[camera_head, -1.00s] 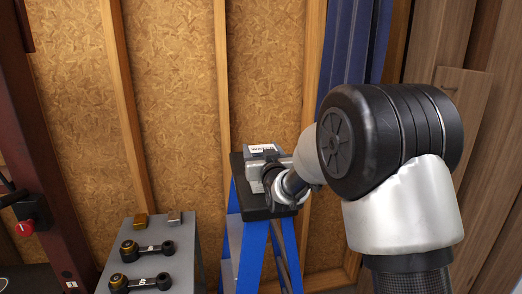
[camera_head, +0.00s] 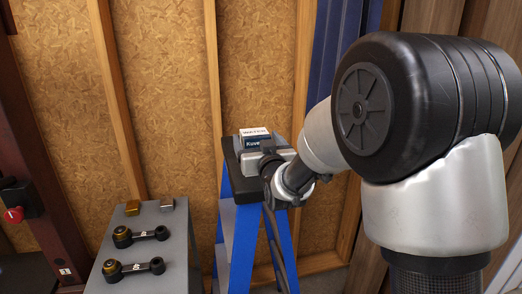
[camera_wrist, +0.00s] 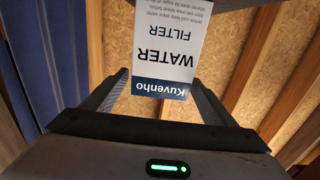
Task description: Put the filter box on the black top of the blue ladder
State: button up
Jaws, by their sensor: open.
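The filter box (camera_head: 256,134) is white with a blue band. In the head view it stands at the black top (camera_head: 232,165) of the blue ladder (camera_head: 240,235) and appears to rest there, though its base is hidden by my gripper. My gripper (camera_head: 263,149) is at the near side of the box, low over the black top. In the wrist view the box (camera_wrist: 168,50) shows its label upside down, "WATER FILTER" and "Kuvenho", ahead of and between the two fingers. The fingers are apart, and a gap shows beside the left one; contact on the right is unclear.
A grey stand (camera_head: 170,255) with two black linkage parts (camera_head: 140,235) and small metal blocks (camera_head: 153,206) is left of the ladder. A wood-panelled wall with studs (camera_head: 205,90) is close behind. A dark red post (camera_head: 30,150) stands at far left.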

jog(key=v, duration=0.6)
jog(key=shift+b, duration=0.3)
jog(key=s+d+f+m+g+h, duration=0.15)
jog(key=s+d+g+h, duration=0.35)
jog(key=s+d, duration=0.8)
jog(key=s+d+f+g, duration=0.1)
jog(key=s+g, duration=0.1)
jog(key=s, duration=0.4)
jog(key=s+d+f+m+g, duration=0.1)
jog(key=s+g, duration=0.1)
jog(key=s, duration=0.5)
jog(key=s+d+f+g, duration=0.1)
jog(key=s+d+g, duration=0.1)
jog(key=s, duration=0.4)
jog(key=shift+s+f+m+g, duration=0.25)
jog(key=shift+s+m+g, duration=0.1)
jog(key=shift+s+g, duration=0.05)
